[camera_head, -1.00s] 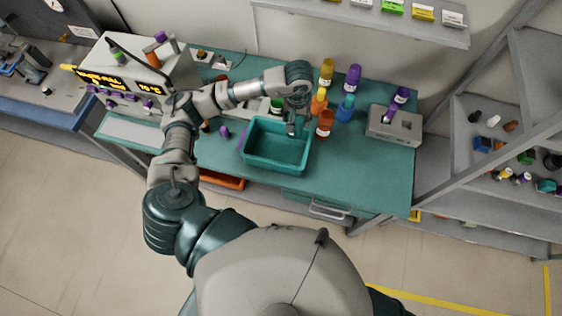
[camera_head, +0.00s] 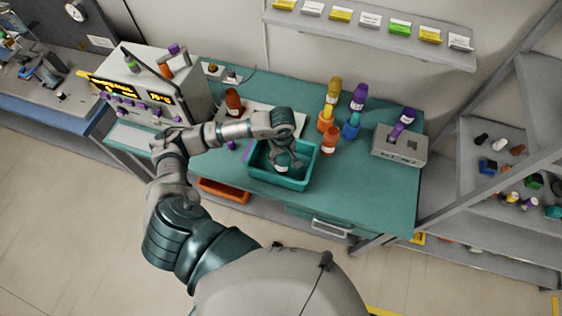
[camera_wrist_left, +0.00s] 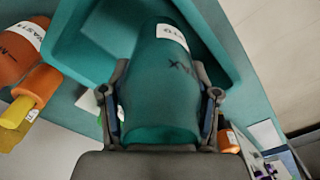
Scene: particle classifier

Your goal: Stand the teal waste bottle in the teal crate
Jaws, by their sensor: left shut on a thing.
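The teal waste bottle (camera_wrist_left: 160,95), with a white label, is held between the fingers of my left gripper (camera_wrist_left: 162,115). In the head view my left gripper (camera_head: 284,157) is shut on the bottle (camera_head: 282,167) over the inside of the teal crate (camera_head: 262,179). The bottle's lower part is within the crate's outline; whether it touches the floor cannot be told. The crate's wall also shows behind the bottle in the left wrist view (camera_wrist_left: 82,45). My right gripper is not in view.
Orange-red bottles (camera_head: 329,142) and a blue-teal bottle (camera_head: 351,127) stand right of the crate. A grey holder (camera_head: 400,150) with a purple item is farther right. A white instrument (camera_head: 150,88) stands left. The bench's front right is clear.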

